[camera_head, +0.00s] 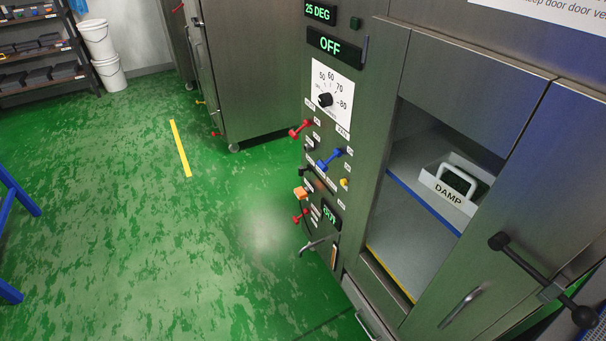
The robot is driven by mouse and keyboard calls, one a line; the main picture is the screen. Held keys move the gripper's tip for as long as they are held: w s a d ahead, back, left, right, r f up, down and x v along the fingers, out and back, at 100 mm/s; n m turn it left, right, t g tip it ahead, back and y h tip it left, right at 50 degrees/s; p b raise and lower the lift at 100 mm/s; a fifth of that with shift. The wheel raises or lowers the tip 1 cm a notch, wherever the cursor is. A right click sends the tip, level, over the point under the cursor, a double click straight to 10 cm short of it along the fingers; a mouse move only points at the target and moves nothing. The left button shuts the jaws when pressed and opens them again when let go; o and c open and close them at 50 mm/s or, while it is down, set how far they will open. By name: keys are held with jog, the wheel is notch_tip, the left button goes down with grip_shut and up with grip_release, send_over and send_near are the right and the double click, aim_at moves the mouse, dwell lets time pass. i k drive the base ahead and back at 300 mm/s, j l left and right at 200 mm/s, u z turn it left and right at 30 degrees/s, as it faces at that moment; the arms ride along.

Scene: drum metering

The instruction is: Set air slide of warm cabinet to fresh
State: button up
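The steel cabinet (372,120) fills the right side of the view. Its front panel carries displays reading "25 DEG" (320,12) and "OFF" (337,46), and a black dial (325,100) marked 50 to 80. Below are red levers (301,128), a blue lever (329,160), an orange knob (300,193), a small yellow knob (344,183) and a lower display (329,215). The small labels are too tiny to read, so I cannot tell which control is the air slide or its setting. My gripper is not in view.
An opening shows a tray marked "DAMP" (446,194) with a white handle. A black ball-ended bar (543,280) juts out at lower right. Another steel cabinet (258,75) stands behind. Shelves (40,45) and white buckets (108,72) are far left. The green floor (130,220) is largely clear.

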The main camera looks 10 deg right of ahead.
aim_at(301, 169)
jog(key=k+j+u, duration=0.1)
jog(key=k+u, duration=0.35)
jog(key=i+j+u, duration=0.15)
jog(key=i, duration=0.35)
jog(key=i+j+u, duration=0.15)
jog(key=i, duration=0.35)
jog(key=i+z, duration=0.1)
jog(key=i, duration=0.55)
jog(key=i+j, duration=0.15)
jog(key=i, duration=0.45)
jog(key=i+z, duration=0.15)
jog(key=i, duration=0.5)
jog(key=i+u, duration=0.25)
jog(key=i, duration=0.7)
jog(key=i+l+u, duration=0.2)
jog(key=i, duration=0.75)
jog(key=i+j+z, duration=0.15)
jog(key=i+z, duration=0.2)
jog(key=i+j+z, duration=0.4)
jog(key=i, duration=0.15)
jog(key=z, duration=3.7)
